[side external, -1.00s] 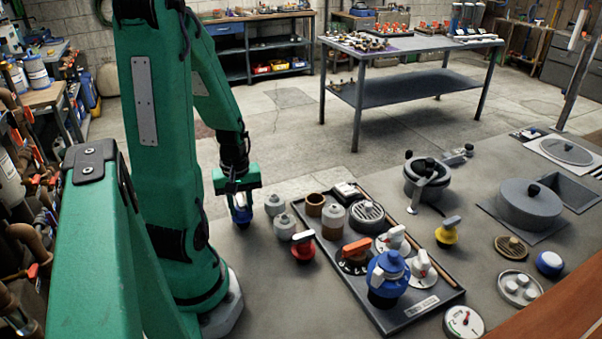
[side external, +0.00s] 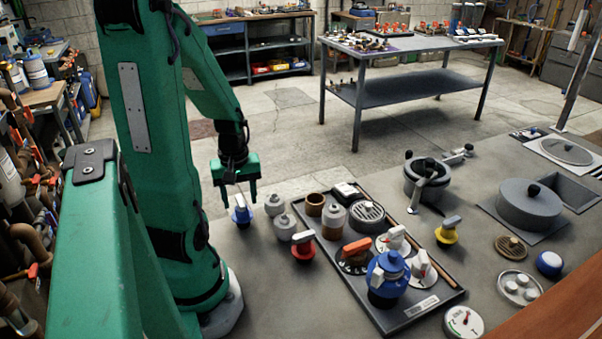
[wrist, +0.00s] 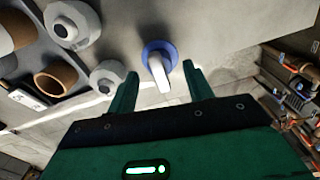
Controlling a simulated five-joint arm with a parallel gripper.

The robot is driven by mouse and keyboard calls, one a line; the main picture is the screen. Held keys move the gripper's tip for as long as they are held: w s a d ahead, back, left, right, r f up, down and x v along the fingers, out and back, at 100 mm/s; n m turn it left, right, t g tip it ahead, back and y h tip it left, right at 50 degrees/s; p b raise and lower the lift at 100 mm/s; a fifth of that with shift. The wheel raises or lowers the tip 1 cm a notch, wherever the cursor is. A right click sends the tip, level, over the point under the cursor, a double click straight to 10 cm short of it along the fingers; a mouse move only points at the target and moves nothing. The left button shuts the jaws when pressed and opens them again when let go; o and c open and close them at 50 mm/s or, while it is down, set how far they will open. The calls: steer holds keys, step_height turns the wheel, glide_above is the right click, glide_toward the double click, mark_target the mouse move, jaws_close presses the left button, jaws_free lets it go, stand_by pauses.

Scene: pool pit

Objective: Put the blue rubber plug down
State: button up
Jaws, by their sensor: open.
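The blue rubber plug (side external: 241,214) stands upright on the grey work surface, left of the dark tray; it has a blue round base and a pale grey handle on top. My gripper (side external: 239,201) is above it, open, its two green fingers apart from the plug. In the wrist view, the plug (wrist: 159,62) lies ahead of and between the open fingertips (wrist: 158,75), touching neither. Its pale handle points toward my gripper there.
Grey capped fittings (side external: 284,226) and a red-collared plug (side external: 303,246) stand close to the right. The dark tray (side external: 420,312) holds a large blue fitting (side external: 388,277) and several other parts. A yellow-collared plug (side external: 447,234) stands right of the tray.

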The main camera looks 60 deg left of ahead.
step_height(320, 180, up, 10)
steer(key=shift+f, duration=0.25)
stand_by(0.3)
steer(key=shift+d, duration=0.15)
stand_by(0.4)
steer(key=w+d+r+m+t, duration=0.2)
steer(key=w+d+r+m, duration=0.1)
steer(key=d+m, duration=0.5)
steer(key=w+d+r+m+t, duration=0.3)
steer(key=d+m, duration=0.5)
steer(key=d, duration=0.3)
step_height(320, 180, up, 2)
steer(key=shift+w+d+r, duration=0.15)
steer(key=shift+w+d, duration=0.2)
steer(key=shift+w, duration=0.1)
